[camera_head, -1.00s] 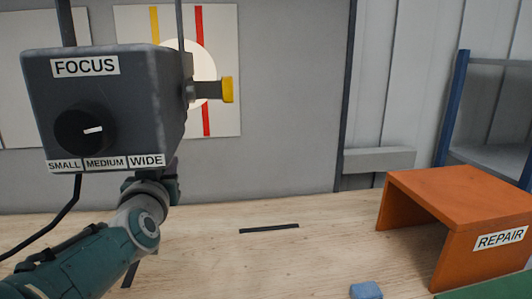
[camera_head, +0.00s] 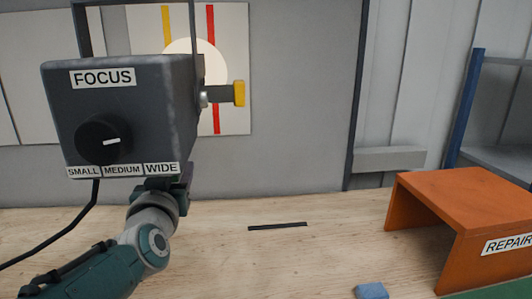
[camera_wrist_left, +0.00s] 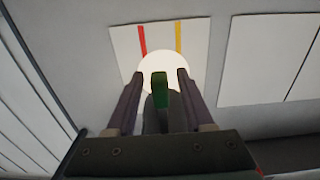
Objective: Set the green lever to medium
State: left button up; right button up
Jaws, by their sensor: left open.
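A grey FOCUS box (camera_head: 180,105) hangs at the upper left of the head view. It has a black knob (camera_head: 95,128) with a white mark pointing right, and a SMALL, MEDIUM, WIDE label strip (camera_head: 122,170). A yellow-tipped lever (camera_head: 239,93) sticks out of its right side. The green lever (camera_wrist_left: 160,92) shows only in the left wrist view, between the fingers of my left gripper (camera_wrist_left: 156,78). The fingers are open, one on each side; whether they touch it I cannot tell. In the head view this gripper is hidden behind the box. My right gripper is not in view.
The wooden table (camera_head: 225,265) is mostly clear, with a black strip (camera_head: 278,226) and a small blue block (camera_head: 371,291). An orange REPAIR stand (camera_head: 455,200) is at the right. A black cable (camera_head: 60,232) hangs from the box. A striped panel (camera_head: 235,60) is on the wall behind.

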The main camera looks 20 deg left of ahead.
pick_arm(q)
jog(key=p+v, duration=0.3)
jog(key=v, duration=0.4)
jog(key=shift+s, duration=0.2)
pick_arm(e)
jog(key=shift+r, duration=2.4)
pick_arm(q)
jog(key=shift+d, duration=0.15)
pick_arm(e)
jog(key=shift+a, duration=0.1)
